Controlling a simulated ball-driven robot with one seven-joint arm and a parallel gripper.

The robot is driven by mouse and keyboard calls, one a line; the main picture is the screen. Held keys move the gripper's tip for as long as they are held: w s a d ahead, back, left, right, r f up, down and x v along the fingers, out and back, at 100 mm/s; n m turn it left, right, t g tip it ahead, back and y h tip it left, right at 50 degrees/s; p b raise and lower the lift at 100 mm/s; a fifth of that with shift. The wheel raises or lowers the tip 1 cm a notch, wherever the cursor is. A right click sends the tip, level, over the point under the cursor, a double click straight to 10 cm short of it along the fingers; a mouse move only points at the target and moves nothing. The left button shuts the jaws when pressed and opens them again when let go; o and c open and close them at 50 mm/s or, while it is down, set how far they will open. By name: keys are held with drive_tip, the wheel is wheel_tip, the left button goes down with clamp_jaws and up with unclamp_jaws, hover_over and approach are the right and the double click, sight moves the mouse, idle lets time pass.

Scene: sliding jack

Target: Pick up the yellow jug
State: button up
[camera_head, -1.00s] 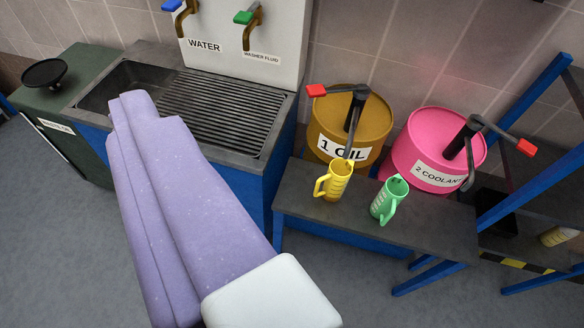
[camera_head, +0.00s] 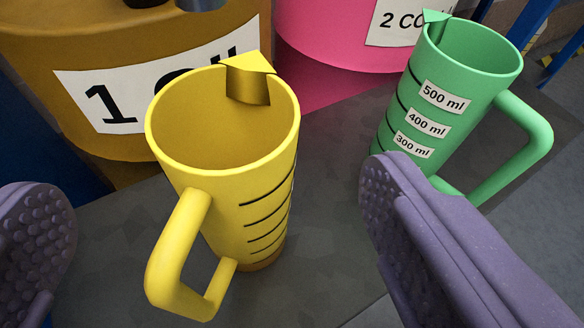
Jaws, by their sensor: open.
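The yellow jug (camera_head: 245,215) stands upright on the dark grey bench, near the middle of the view. It has a spout at the back, a handle at its lower left and black measuring lines on its side. Its upper inside shows yellow wall; its bottom is hidden. My gripper (camera_head: 215,215) is open, with one purple padded finger at the left edge and the other at the right. The jug stands between the two fingers, and gaps show on both sides of it.
A green jug (camera_head: 440,95) with millilitre labels stands close behind the right finger. The brown oil drum (camera_head: 40,50) and the pink coolant drum (camera_head: 320,35) stand behind the jugs. Bare bench top (camera_head: 125,235) shows left of the yellow jug.

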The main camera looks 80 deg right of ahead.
drive_tip(key=b, duration=0.3)
hover_over(228, 225)
drive_tip(key=d, duration=0.2)
wheel_tip(228, 225, down, 3)
drive_tip(key=shift+a+f, duration=0.1)
drive_tip(key=shift+f, duration=0.05)
drive_tip(key=shift+w+d, duration=0.1)
drive_tip(key=shift+d, duration=0.2)
drive_tip(key=c, duration=1.7)
drive_tip(key=shift+o, duration=0.2)
drive_tip(key=shift+r, duration=0.2)
